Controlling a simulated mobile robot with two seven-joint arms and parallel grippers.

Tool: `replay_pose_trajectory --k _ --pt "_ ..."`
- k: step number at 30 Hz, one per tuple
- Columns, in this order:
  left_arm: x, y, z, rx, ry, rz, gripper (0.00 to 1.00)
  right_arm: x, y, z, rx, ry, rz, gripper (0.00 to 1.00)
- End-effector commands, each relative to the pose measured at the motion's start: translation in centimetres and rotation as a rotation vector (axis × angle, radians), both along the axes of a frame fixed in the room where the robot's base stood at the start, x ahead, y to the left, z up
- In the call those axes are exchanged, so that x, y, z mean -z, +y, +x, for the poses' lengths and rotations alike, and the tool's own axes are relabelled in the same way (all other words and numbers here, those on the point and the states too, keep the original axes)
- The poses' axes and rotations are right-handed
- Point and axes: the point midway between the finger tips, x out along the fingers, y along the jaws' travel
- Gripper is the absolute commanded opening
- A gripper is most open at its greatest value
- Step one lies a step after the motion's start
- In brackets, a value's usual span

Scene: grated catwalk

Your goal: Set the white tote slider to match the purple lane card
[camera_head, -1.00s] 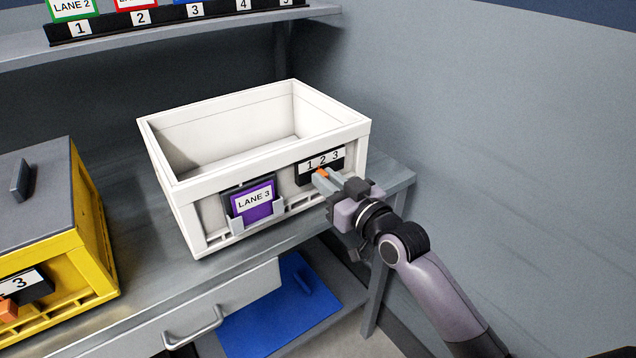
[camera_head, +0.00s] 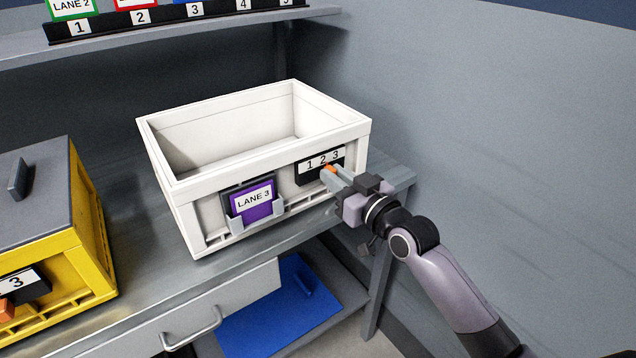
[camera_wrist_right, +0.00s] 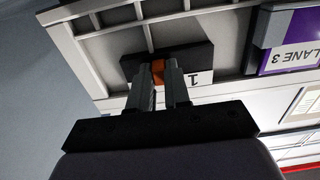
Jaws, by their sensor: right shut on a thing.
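The white tote (camera_head: 217,179) stands on the bench, open at the top and empty as far as I see. A purple card (camera_head: 254,201) reading "LANE 3" sits in a holder at the left of its front. To the right is a black slider plate marked 1 2 3 (camera_head: 309,177) with an orange slider knob (camera_head: 328,169). My right gripper (camera_head: 334,175) is shut on the knob, which is now below the 3 side of the scale. In the wrist view the orange knob (camera_wrist_right: 158,72) shows between the fingers. My left gripper is not in view.
A yellow tote (camera_head: 90,255) with a grey lid stands at the left, with its own orange slider. A shelf (camera_head: 20,50) with numbered cards is above. A blue panel (camera_head: 265,325) lies below the bench. A grey wall stands at the right.

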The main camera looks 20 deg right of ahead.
Motion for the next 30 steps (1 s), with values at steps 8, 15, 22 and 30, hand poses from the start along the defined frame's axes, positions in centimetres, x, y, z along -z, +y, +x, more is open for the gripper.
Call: replay_pose_trajectory --k 8,15,22,30 --pt "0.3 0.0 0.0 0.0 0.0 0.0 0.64 0.2 -0.6 0.2 0.001 0.003 -0.002 0.07" --pt "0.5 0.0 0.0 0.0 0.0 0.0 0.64 0.2 -1.0 0.4 0.001 0.003 -0.002 0.07" --pt "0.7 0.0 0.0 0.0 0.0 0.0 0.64 0.2 -1.5 0.5 0.001 0.003 -0.002 0.07" --pt "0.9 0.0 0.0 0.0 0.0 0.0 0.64 0.2 -1.9 0.7 0.0 0.005 -0.002 0.07"
